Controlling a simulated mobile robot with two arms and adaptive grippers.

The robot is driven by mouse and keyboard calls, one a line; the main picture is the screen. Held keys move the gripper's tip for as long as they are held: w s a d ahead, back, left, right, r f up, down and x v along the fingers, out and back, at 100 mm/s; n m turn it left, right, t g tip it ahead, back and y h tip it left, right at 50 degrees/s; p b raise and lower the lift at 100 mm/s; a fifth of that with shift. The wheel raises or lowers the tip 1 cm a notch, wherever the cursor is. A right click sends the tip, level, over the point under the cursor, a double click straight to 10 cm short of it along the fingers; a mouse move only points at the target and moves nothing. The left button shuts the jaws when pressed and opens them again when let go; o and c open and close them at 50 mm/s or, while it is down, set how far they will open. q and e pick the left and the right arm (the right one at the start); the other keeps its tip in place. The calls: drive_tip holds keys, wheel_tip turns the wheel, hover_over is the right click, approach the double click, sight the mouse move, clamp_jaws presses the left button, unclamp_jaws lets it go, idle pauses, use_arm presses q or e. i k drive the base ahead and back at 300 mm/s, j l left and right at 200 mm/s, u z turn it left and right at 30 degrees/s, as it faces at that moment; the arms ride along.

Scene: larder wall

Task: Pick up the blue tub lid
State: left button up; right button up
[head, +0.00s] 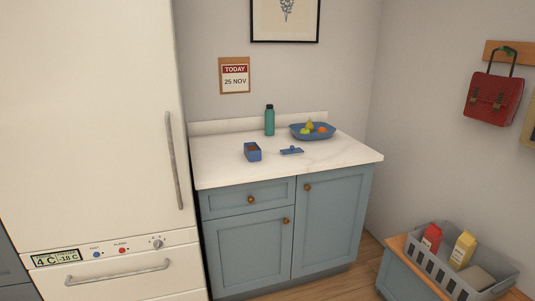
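The blue tub lid (291,151) lies flat on the white countertop (225,165), with a small knob on its top. The blue tub (253,154) stands open to the left of the lid, a small gap apart, with something brown inside. Neither of my grippers shows in the head view.
A blue fruit bowl (299,133) stands behind the lid, and a green bottle (269,121) stands behind the tub. The tall white fridge (90,120) borders the counter on the left. A grey crate (437,268) with cartons sits low at right. The counter's front is clear.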

sight(293, 150)
drive_tip(key=i+l+z, duration=0.25)
drive_tip(key=i+z, duration=0.65)
drive_tip(key=i+j+z, duration=0.15)
drive_tip(key=i+z, duration=0.25)
drive_tip(key=i, duration=0.25)
drive_tip(key=i+j+z, duration=0.3)
drive_tip(key=i+z, duration=0.15)
drive_tip(key=i+l+u, duration=0.15)
drive_tip(key=i+u, duration=0.25)
drive_tip(key=i+l+u, duration=0.35)
drive_tip(key=i+j, duration=0.05)
